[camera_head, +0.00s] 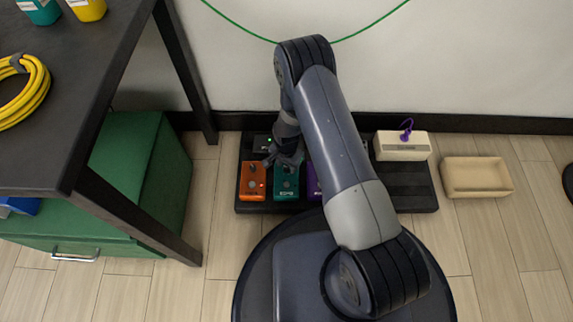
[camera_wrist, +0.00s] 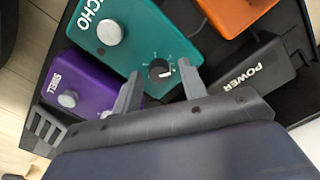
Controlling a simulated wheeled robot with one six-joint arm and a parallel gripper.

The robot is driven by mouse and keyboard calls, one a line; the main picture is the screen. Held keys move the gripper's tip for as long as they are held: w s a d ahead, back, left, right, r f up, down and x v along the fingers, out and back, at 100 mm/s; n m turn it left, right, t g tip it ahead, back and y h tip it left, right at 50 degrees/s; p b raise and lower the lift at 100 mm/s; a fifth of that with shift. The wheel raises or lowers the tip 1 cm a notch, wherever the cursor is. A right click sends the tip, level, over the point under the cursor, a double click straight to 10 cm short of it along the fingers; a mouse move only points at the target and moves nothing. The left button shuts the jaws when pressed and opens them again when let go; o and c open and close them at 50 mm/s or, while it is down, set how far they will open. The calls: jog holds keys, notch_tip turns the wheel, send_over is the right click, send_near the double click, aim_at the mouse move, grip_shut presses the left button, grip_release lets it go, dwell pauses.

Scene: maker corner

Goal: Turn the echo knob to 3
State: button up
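The teal echo pedal (camera_head: 286,184) lies on the dark pedalboard on the floor. In the wrist view the pedal (camera_wrist: 135,35) shows its "ECHO" label and a silver footswitch (camera_wrist: 110,31). Its black echo knob (camera_wrist: 159,69) has a white pointer mark aimed toward the lower right of the picture, with small tick marks around it. My gripper (camera_head: 287,158) is over the knob end of the pedal. In the wrist view my gripper (camera_wrist: 158,72) is open, one finger on each side of the knob, with visible gaps. The dial numbers are too small to read.
An orange pedal (camera_head: 254,180) and a purple pedal (camera_wrist: 85,88) flank the echo pedal. A black power box (camera_wrist: 240,75) sits close by the fingers. The pedalboard (camera_head: 410,190) also holds a cream box (camera_head: 402,147).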

aim_at(287, 167)
jog(key=shift+o, duration=0.2)
notch_tip(287, 167, up, 11)
jog(key=p, duration=0.4)
jog(key=shift+p, duration=0.35)
jog(key=shift+f, duration=0.25)
notch_tip(287, 167, down, 11)
jog(key=b, duration=0.4)
jog(key=shift+r+b, duration=0.2)
jog(key=shift+b, duration=0.1)
jog(key=shift+r, duration=0.15)
